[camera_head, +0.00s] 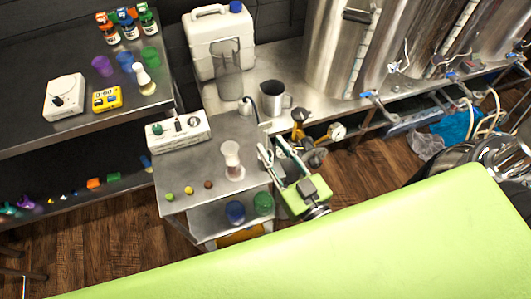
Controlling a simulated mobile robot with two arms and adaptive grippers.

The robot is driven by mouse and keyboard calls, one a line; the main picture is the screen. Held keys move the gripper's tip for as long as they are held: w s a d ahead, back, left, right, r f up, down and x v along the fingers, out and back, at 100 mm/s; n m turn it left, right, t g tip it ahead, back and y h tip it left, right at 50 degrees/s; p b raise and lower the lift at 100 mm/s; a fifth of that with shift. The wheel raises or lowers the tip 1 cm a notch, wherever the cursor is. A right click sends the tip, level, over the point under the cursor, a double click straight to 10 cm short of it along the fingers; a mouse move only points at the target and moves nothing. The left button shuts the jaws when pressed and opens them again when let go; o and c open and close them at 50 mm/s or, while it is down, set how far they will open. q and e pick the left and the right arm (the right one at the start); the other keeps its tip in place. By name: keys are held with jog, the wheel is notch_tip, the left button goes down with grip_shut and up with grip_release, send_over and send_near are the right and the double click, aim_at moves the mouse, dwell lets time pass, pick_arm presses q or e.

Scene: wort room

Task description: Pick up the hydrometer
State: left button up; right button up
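I cannot say for sure which thing is the hydrometer. A slim pale upright piece with a dark cable or stem (246,106) stands at the back edge of the small metal cart (190,187). A pale, waisted glass-like piece (231,158) stands upright on the cart top. My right gripper (270,148) is at the cart's right edge, just right of the pale piece and apart from it. Its fingers look spread, with nothing visible between them. My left gripper is out of view.
A white box with knobs (180,131) and several small balls sit on the cart. Behind it, a steel bench (330,97) holds a white canister (217,40), a clear cylinder (229,72) and a metal jug (273,98). Large steel tanks (345,50) stand right.

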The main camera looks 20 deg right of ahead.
aim_at(266, 139)
jog(key=w, duration=0.2)
jog(key=w+p, duration=0.1)
jog(key=shift+w+a+r, duration=0.1)
jog(key=shift+w+a, duration=0.25)
jog(key=shift+w, duration=0.05)
jog(key=shift+w+a, duration=0.1)
jog(key=shift+w, duration=0.25)
grip_shut()
notch_tip(266, 139, up, 9)
jog(key=shift+f, duration=0.1)
jog(key=shift+r, duration=0.55)
